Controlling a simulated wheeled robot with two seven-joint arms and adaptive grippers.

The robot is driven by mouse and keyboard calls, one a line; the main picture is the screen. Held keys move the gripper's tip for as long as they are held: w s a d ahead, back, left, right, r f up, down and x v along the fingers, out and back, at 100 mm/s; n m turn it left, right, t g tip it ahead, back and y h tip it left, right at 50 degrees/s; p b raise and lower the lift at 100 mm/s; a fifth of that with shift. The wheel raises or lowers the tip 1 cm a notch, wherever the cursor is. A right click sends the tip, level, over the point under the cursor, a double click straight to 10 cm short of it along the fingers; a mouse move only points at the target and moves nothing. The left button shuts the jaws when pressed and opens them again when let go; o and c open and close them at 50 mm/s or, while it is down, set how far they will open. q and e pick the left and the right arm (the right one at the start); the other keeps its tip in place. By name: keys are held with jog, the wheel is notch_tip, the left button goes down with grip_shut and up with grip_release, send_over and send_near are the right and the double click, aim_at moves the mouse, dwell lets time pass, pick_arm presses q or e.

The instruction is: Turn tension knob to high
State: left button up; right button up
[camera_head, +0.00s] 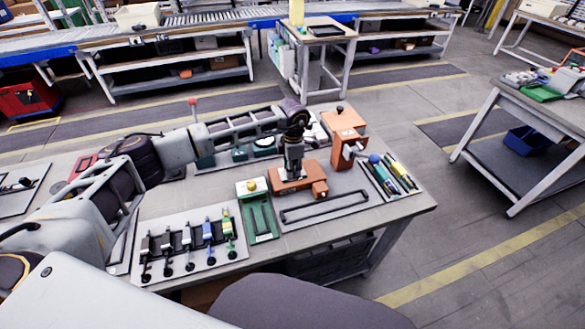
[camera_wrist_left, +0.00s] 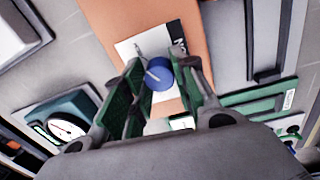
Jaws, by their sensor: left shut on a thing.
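My left gripper (camera_head: 293,173) is lowered from above onto an orange device (camera_head: 318,187) in the middle of the bench. In the left wrist view the gripper (camera_wrist_left: 161,82) has its two green-padded fingers on either side of a round blue tension knob (camera_wrist_left: 161,73), closed on it. The knob sits on a white plate (camera_wrist_left: 128,48) on the orange housing (camera_wrist_left: 150,17). A pale pointer mark on the knob points to the upper left. A black label with lettering (camera_wrist_left: 178,50) lies right of the knob, partly cut off. In the head view the gripper hides the knob.
A second orange unit (camera_head: 346,137) stands close behind to the right. A green tray (camera_head: 257,212), a rack of screwdrivers (camera_head: 190,245) and a tray of coloured tools (camera_head: 392,177) lie around it. A round gauge (camera_wrist_left: 66,129) shows at left in the wrist view.

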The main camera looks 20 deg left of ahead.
pick_arm(q)
jog(key=o, duration=1.1)
jog(key=shift+c, duration=0.2)
notch_tip(320, 180, up, 12)
jog(key=shift+s+d, duration=0.15)
jog(key=shift+s, duration=0.05)
jog(key=shift+s+f, duration=0.1)
dwell(0.5)
